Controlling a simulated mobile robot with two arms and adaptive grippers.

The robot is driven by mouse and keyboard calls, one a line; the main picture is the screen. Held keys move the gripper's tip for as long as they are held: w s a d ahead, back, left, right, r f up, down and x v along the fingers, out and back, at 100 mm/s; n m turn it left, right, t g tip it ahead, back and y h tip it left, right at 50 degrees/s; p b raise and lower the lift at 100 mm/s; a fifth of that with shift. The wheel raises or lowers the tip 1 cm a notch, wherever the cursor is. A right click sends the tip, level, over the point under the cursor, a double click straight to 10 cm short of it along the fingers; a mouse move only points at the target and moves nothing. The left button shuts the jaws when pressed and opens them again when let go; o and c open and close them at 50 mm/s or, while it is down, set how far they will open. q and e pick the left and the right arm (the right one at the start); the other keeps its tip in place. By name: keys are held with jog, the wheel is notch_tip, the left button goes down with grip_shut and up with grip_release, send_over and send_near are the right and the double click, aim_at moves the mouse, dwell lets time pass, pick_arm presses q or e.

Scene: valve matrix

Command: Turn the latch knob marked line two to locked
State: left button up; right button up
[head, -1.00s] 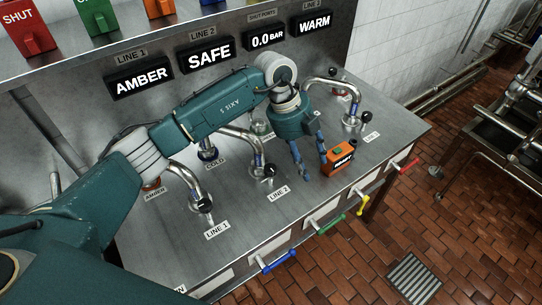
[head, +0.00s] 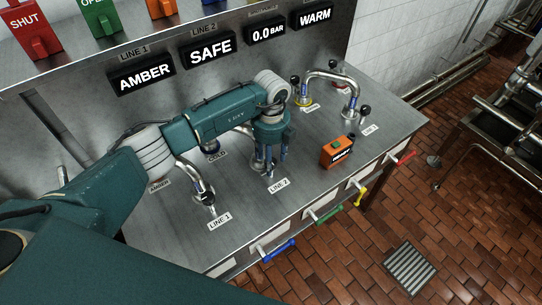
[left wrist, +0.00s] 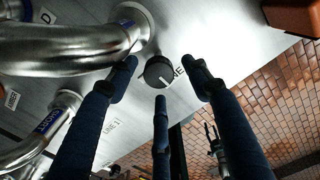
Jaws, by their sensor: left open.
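My left gripper (head: 272,158) is open, pointing down over the bench beside the line 2 label (head: 279,185). In the head view its fingers hide most of the knob there. In the left wrist view, the black round knob (left wrist: 159,72) with a white pointer mark sits ahead of my open fingers (left wrist: 161,82). A label beside it is partly covered by a finger. I cannot tell whether any finger touches the knob. The line 2 display (head: 209,48) reads SAFE. My right gripper is not in view.
Bent steel pipes stand close by, at line 1 (head: 190,178) and at the back right (head: 330,74). An orange box (head: 338,150) sits right of my gripper. Coloured handles, such as the blue one (head: 279,251), line the front edge. Bare bench lies between the gripper and the box.

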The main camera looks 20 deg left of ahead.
pick_arm(q)
jog(key=shift+f, duration=0.25)
jog(key=shift+c, duration=0.3)
jog(key=c, duration=1.1)
jog(key=shift+f+m+b, duration=0.15)
jog(key=shift+m+b, duration=0.65)
jog(key=shift+b, duration=0.2)
jog(key=m+b, duration=1)
jog(key=b, duration=0.1)
jog(key=shift+a+f+m, duration=0.1)
jog(key=shift+f+m, duration=0.05)
jog(key=shift+m, duration=0.15)
jog(key=m+b, duration=0.3)
jog(key=shift+a+m+b, duration=0.1)
jog(key=shift+m+b, duration=0.75)
jog(key=shift+m, duration=0.45)
jog(key=shift+r, duration=0.2)
